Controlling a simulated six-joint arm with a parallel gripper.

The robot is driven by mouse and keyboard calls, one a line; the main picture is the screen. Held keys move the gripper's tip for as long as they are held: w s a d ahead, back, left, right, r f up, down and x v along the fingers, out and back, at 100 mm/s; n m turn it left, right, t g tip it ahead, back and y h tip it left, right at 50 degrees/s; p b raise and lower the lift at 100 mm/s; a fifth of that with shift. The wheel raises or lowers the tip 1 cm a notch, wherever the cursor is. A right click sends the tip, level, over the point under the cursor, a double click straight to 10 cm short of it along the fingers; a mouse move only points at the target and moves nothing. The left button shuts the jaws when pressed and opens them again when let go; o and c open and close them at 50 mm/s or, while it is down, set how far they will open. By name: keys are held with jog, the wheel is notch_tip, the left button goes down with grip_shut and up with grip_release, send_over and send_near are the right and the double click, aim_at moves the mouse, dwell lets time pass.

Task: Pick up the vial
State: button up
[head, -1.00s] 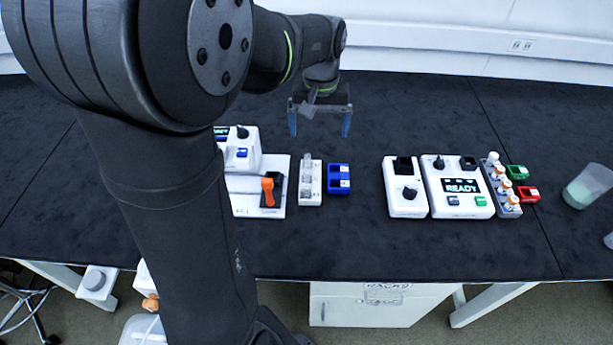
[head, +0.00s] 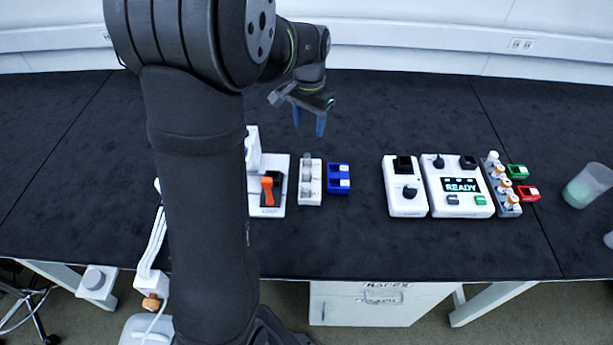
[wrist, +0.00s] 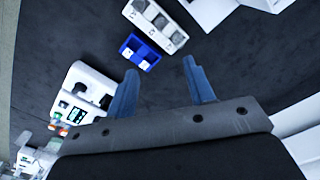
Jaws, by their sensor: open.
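Several small vials with orange caps stand in a grey rack (head: 504,187) at the right of the bench; one vial (head: 507,187) is near the rack's middle. A white-topped vial (head: 493,157) stands at its far end. My gripper (head: 309,122) is open and empty, with blue fingers above the bare bench behind the blue block, well left of the rack. In the wrist view the two blue fingers (wrist: 160,85) are spread apart with nothing between them. The rack area is small and unclear at the wrist view's lower left.
A blue two-slot block (head: 339,179) and a white rack (head: 310,182) stand mid-bench. Two white devices, one reading READY (head: 460,187), stand left of the vials. Green (head: 517,171) and red (head: 529,193) holders and a beaker (head: 588,186) are right. The bench behind is clear.

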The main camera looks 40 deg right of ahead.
jog(key=w+f+m, duration=0.1)
send_over(306, 169)
jog(key=d, duration=0.1)
jog(key=f, duration=1.1)
jog(key=shift+w+f, duration=0.3)
jog(key=shift+f, duration=0.1)
jog(key=f, duration=0.3)
jog(key=a+f, duration=0.1)
jog(key=shift+s+f, duration=0.25)
jog(key=shift+s, duration=0.15)
jog(key=shift+f, duration=0.45)
jog(key=c, duration=1.1)
